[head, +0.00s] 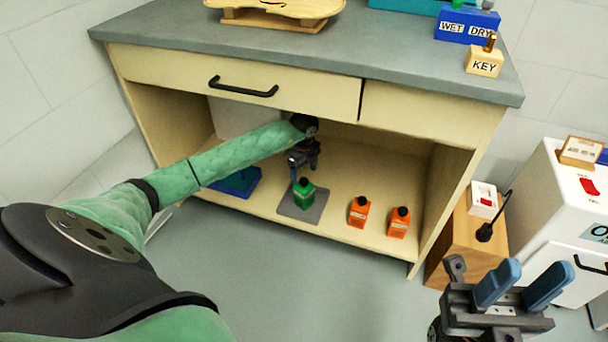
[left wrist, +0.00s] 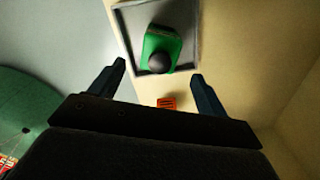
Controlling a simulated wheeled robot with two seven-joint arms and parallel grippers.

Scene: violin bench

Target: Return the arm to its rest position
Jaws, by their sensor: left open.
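My left arm reaches into the open shelf under the bench. My left gripper (head: 303,166) is open and empty, just above a green bottle with a black cap (head: 304,196). The bottle stands upright on a grey square mat (head: 288,209) on the shelf floor. In the left wrist view the two fingers are spread apart, with the green bottle (left wrist: 163,46) ahead of them and nothing held. My right gripper (head: 536,276) is at the lower right, away from the bench, with its blue fingers apart and nothing between them.
Two orange bottles (head: 359,211) (head: 399,222) stand right of the mat. A blue tray (head: 238,183) lies left of it, partly behind my arm. The drawer front (head: 235,82) and worktop (head: 350,45) overhang the shelf. A wooden box (head: 465,245) and white cabinet (head: 570,205) stand right.

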